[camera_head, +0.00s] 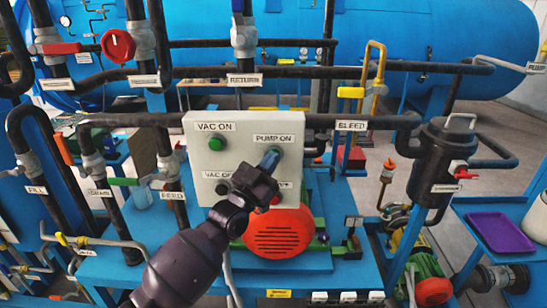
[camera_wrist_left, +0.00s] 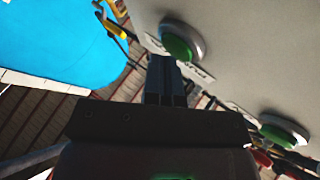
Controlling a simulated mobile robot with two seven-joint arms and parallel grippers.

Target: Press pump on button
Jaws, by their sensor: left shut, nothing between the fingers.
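The grey control box (camera_head: 197,190) faces me and carries green buttons under the labels VAC ON and PUMP ON. The VAC ON button (camera_head: 216,143) is at the upper left. The PUMP ON label (camera_head: 272,138) is at the upper right, with its button mostly hidden behind my fingertips. My left gripper (camera_head: 270,158) is shut and empty, its fingers pointing at that button. In the left wrist view, the shut fingers (camera_wrist_left: 163,75) lie close beside a green button (camera_wrist_left: 180,46). I cannot tell whether they touch it. My right gripper is not in view.
Below the box are a red motor cover (camera_head: 278,235) and a blue bench (camera_head: 160,230). Black pipes and a red valve handle (camera_head: 118,45) surround the box. A black filter housing (camera_head: 440,160) stands to the right, with a purple tray (camera_head: 500,233) lower right.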

